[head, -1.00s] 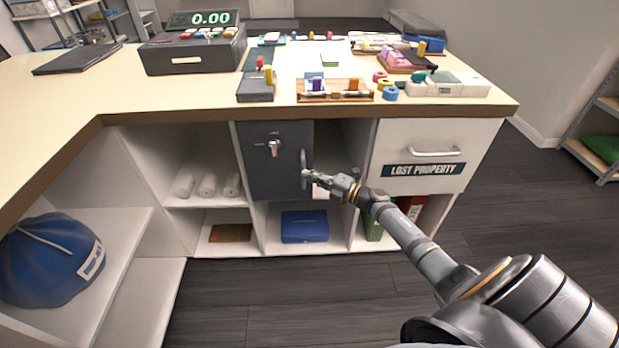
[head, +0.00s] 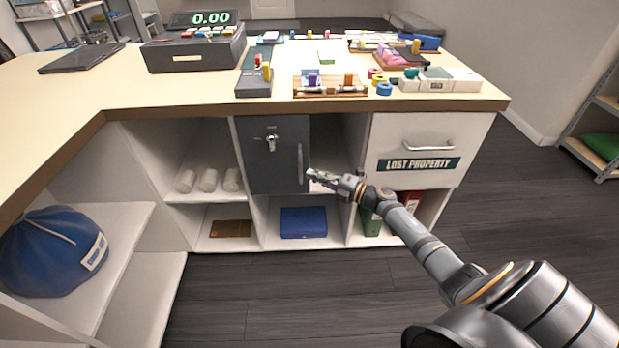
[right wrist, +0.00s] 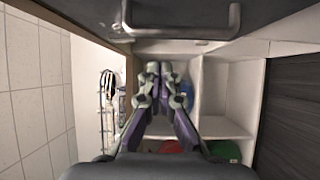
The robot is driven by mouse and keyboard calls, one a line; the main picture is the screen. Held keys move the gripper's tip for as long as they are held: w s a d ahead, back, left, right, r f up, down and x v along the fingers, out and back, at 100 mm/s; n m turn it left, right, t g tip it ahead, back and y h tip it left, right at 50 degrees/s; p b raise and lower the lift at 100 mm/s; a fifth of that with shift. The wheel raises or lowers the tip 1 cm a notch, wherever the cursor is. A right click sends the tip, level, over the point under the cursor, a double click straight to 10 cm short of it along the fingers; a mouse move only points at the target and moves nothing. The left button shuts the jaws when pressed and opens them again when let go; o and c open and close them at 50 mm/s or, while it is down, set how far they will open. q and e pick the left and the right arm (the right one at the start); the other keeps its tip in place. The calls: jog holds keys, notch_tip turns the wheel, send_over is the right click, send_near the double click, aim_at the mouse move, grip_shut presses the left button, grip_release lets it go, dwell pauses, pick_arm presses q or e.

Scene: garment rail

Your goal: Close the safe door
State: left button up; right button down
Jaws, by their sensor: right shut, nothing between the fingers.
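The safe door (head: 273,172) is a dark grey panel under the counter in the head view. It has a silver lock knob (head: 272,142) and an upright bar handle (head: 300,163) at its right edge. I cannot tell how far it stands from its frame. My right gripper (head: 311,176) is shut and empty, just right of the handle's lower end; I cannot tell whether they touch. The right wrist view shows the closed fingertips (right wrist: 153,68), with the dark door (right wrist: 75,12) and its handle (right wrist: 180,22) along the top. My left gripper is not in view.
The counter (head: 190,112) holds a cash register (head: 195,52) and several small items. A white Lost Property drawer (head: 430,140) is to the right of my gripper. A blue box (head: 303,223) lies on the shelf below. Dark floor in front is clear.

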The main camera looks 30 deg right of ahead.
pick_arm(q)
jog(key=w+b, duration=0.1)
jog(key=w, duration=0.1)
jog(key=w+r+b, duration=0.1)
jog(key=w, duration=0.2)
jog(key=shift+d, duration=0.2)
pick_arm(e)
jog(key=w+d, duration=0.1)
jog(key=d, duration=0.7)
jog(key=shift+d+f, duration=0.2)
